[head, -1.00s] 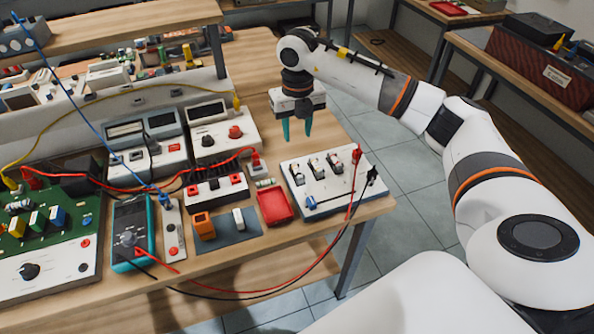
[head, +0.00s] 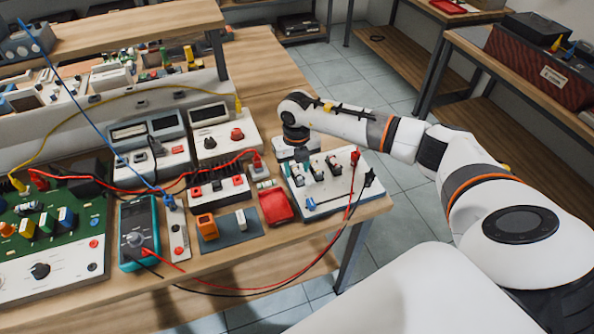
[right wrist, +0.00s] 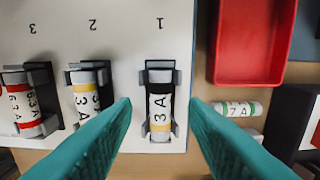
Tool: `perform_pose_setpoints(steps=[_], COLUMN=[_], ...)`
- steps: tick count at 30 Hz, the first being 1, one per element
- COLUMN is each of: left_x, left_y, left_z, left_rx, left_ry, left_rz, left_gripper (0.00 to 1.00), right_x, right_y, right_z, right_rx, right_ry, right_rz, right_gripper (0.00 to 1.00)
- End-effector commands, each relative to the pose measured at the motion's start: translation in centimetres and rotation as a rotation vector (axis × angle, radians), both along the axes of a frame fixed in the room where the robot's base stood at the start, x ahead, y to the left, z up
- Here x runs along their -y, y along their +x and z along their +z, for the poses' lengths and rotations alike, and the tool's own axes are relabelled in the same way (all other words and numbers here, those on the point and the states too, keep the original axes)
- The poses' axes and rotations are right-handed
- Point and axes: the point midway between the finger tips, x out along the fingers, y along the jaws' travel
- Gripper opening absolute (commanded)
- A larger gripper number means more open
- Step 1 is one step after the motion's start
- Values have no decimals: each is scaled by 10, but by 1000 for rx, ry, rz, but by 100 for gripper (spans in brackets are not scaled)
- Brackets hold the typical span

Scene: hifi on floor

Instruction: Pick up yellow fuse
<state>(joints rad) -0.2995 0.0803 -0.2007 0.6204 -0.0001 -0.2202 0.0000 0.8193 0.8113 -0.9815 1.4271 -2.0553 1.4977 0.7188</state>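A white fuse board (head: 330,197) stands at the table's right end, with three holders labelled 1, 2 and 3 in the right wrist view (right wrist: 125,40). Holder 1 has a white fuse with a yellow-orange band (right wrist: 160,105), marked 3A. Holder 2 has a fuse with a yellow band (right wrist: 88,95), and holder 3 a red-banded fuse (right wrist: 22,103). My right gripper (right wrist: 161,108) is open and empty, its teal fingers on either side of the holder 1 fuse in the picture; contact cannot be told. In the head view it is over the board's far side. My left gripper is out of view.
A red tray (head: 290,210) and a loose green-banded fuse (right wrist: 238,108) lie beside the board. Red and black leads (head: 352,200) run from the board's right edge. A blue multimeter (head: 138,232) and several instruments fill the table to the left.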

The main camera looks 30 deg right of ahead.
Motion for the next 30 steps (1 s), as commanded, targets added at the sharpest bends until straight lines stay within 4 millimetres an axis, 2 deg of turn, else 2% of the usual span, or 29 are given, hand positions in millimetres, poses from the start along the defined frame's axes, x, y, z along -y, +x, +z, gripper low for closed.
perform_pose_setpoints(steps=[4,5,9,12,20,23,30], left_x=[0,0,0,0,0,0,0], left_y=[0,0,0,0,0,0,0], left_z=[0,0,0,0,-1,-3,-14], left_rx=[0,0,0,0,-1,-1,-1], left_ry=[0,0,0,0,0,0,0], left_rz=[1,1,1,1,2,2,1], left_gripper=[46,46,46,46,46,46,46], right_x=[0,0,0,0,0,0,0], right_y=[0,0,0,0,0,1,1], right_z=[0,0,0,0,1,7,51], right_rx=[0,0,0,0,1,3,5], right_ry=[0,0,0,0,0,-1,0], right_rz=[0,0,0,0,0,0,1], right_gripper=[39,36,13,0,0,0,0])
